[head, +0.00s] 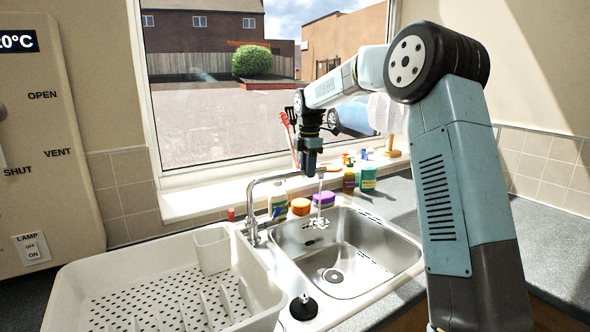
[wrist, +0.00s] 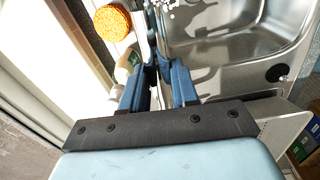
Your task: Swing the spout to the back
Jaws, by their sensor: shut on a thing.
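The chrome tap spout (head: 275,178) rises at the left edge of the steel sink (head: 382,262) and reaches right across the basin's back part. Water (head: 320,203) falls from its tip into the basin. My gripper (head: 311,170) comes down from above and is shut on the spout near its outer end. In the wrist view my gripper's blue fingers (wrist: 157,72) point toward the sink's edge.
An orange sponge (head: 300,206), a purple sponge (head: 324,199) and bottles (head: 368,177) stand behind the sink, near the window sill. A white dish rack (head: 165,292) fills the left front. A black knob-like piece (head: 303,307) sits on the sink's front rim.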

